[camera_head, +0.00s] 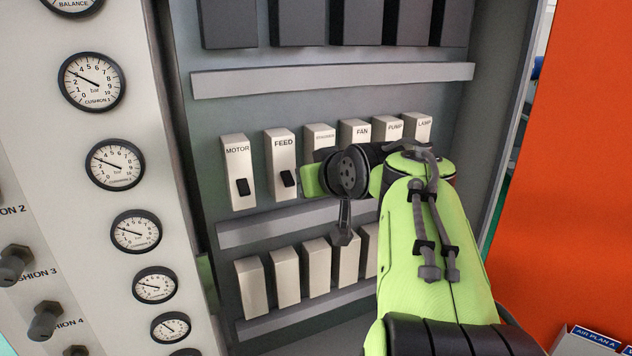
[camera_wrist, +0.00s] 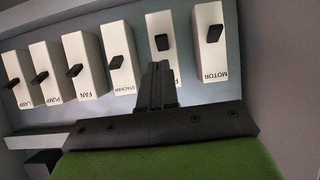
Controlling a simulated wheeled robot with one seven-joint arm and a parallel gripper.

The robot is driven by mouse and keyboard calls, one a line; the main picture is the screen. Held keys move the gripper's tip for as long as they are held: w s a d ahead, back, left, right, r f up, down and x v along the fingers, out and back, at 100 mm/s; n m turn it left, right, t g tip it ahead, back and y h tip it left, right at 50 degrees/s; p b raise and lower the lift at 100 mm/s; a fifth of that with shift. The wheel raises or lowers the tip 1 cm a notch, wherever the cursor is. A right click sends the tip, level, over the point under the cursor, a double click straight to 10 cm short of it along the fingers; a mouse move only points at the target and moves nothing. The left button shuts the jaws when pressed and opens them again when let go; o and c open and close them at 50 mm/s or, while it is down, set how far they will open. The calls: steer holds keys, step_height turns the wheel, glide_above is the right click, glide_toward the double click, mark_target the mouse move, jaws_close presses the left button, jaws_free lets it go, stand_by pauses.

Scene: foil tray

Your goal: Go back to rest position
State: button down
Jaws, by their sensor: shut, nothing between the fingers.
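My gripper shows in the wrist view (camera_wrist: 157,82) with its two dark fingers pressed together and nothing between them. The fingers are in front of the FEED switch (camera_wrist: 162,25) and cover most of its label; whether they touch it I cannot tell. In the head view my green arm reaches in from the lower right to the switch row, and its wrist hides the fingers. The MOTOR switch (camera_head: 239,160) and the FEED switch (camera_head: 281,150) show their black levers there. The FAN (camera_head: 355,131), PUMP (camera_head: 388,128) and LAMP (camera_head: 417,124) switches are partly behind my arm.
A grey rail (camera_head: 330,79) crosses the cabinet above the switches. A lower row of plain white modules (camera_head: 285,277) sits below. Pressure gauges (camera_head: 115,164) and knobs (camera_head: 45,320) line the left panel. An orange panel (camera_head: 580,170) stands at right, with a blue-labelled box (camera_head: 592,342) below it.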

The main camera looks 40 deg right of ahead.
steer(key=s+a+f+n+g+y+p, duration=0.1)
steer(key=s+a+g+y+p, duration=0.15)
steer(key=a, duration=0.65)
steer(key=s+a+f+n+g+y+p, duration=0.15)
steer(key=s+a+p, duration=0.25)
steer(key=a, duration=0.6)
steer(key=s+a+f+g+p, duration=0.1)
steer(key=s+a+f, duration=0.1)
steer(key=s, duration=0.3)
steer(key=s+a+f+n+g+p, duration=0.1)
steer(key=s+a+f, duration=0.2)
steer(key=s, duration=0.3)
steer(key=shift+f+p, duration=0.3)
steer(key=shift+f, duration=0.35)
steer(key=shift+s+d, duration=0.1)
